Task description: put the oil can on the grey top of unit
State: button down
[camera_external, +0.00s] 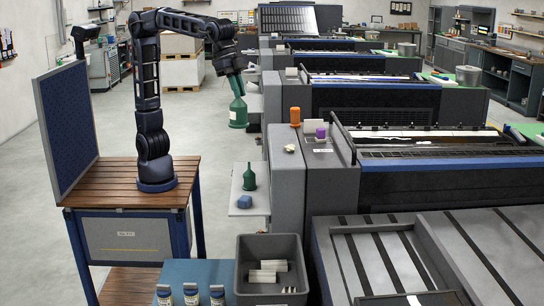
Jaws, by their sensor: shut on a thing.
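My gripper (236,86) is shut on a green oil can (238,114), around its narrow upper part. The can hangs roughly upright in the air, its wider body below the fingers, left of the press units. The grey top of the nearer unit (285,166) is to the right of and below the can in the picture. An orange container (295,117) and a small pale object (290,148) stand on or by that grey top. The exact finger contact is too small to see.
A similar dark green can (249,180) and a blue block (244,201) stand on a small side shelf. A purple object (320,132) sits beside the grey top. A grey bin (245,292) with pale pieces and several jars (191,294) are in front. Floor left of the units is open.

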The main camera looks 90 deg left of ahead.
jog(key=w+a+n+t+y, duration=0.1)
jog(key=w+a+n, duration=0.2)
jog(key=w+a, duration=0.9)
jog(key=w+a+n+y, duration=0.1)
jog(key=w+a+n, duration=0.2)
jog(key=w+a, duration=0.85)
jog(key=a+n+y, duration=0.3)
jog(key=a+n, duration=0.3)
jog(key=a, duration=3.2)
notch_tip(320, 180, down, 25)
jog(key=shift+s, duration=0.25)
jog(key=shift+a+f, duration=0.1)
jog(key=shift+f, duration=0.1)
jog(key=c, duration=1.4)
grip_release()
jog(key=shift+c, duration=0.2)
